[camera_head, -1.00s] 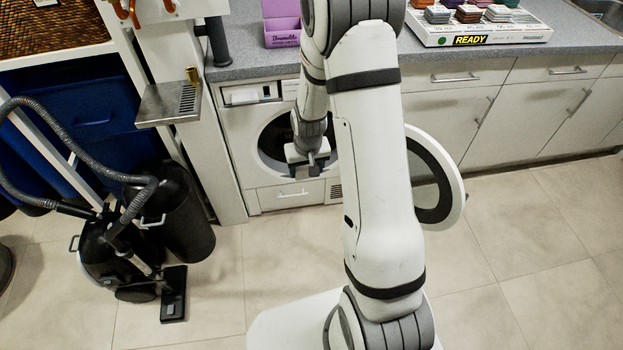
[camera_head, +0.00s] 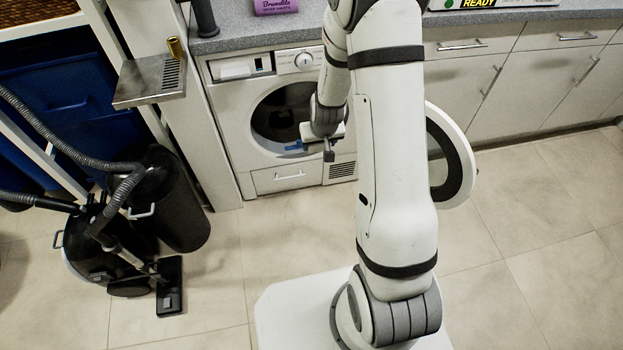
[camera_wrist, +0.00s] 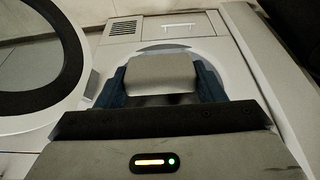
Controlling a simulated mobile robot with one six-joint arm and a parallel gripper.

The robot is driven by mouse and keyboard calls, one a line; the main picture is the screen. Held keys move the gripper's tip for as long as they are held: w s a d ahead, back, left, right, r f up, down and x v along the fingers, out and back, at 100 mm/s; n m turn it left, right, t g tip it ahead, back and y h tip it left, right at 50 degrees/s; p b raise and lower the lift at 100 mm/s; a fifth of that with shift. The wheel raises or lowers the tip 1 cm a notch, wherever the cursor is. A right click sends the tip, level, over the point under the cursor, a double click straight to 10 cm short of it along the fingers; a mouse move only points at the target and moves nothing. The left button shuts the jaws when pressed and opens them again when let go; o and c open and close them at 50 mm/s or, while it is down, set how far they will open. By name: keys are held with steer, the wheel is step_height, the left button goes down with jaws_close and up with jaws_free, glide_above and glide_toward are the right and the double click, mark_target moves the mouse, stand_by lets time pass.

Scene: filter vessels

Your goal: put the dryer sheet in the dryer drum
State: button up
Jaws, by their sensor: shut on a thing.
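The dryer (camera_head: 228,125) stands under the counter, its dark round drum opening (camera_head: 284,110) facing me. Its round door (camera_head: 458,165) hangs open to the right, partly behind my arm, and fills the left of the wrist view (camera_wrist: 72,80). My gripper (camera_head: 308,142) is in front of the lower right of the opening in the head view. In the wrist view, the blue fingers of my gripper (camera_wrist: 163,84) are shut on a pale, flat piece, the dryer sheet (camera_wrist: 160,70). The sheet is hidden in the head view. The wrist view does not show how deep it is.
A purple box (camera_head: 276,6) sits on the counter (camera_head: 240,30). A metal shelf (camera_head: 150,82) juts out left of the dryer. A black vacuum cleaner (camera_head: 100,250) and a black bin (camera_head: 175,205) stand on the left. The floor before the dryer is clear.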

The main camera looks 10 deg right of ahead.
steer(key=w+f+t+b, duration=0.1)
steer(key=f+t+b, duration=0.1)
steer(key=f+b, duration=0.4)
steer(key=w+f+t+b, duration=0.2)
steer(key=f+b, duration=0.4)
steer(key=b, duration=0.1)
steer(key=w+f+t+b, duration=0.1)
steer(key=f+t+b, duration=0.2)
steer(key=f+b, duration=0.4)
steer(key=shift+w, duration=0.15)
steer(key=shift+c, duration=0.4)
steer(key=w+f+b, duration=0.4)
steer(key=w, duration=0.9)
steer(key=w+f+t+b, duration=0.1)
steer(key=w+f+b, duration=0.3)
steer(key=w, duration=1)
steer(key=w+f+b, duration=0.4)
steer(key=w, duration=1)
steer(key=shift+w, duration=0.1)
steer(key=o, duration=1.1)
steer(key=shift+d+r, duration=0.1)
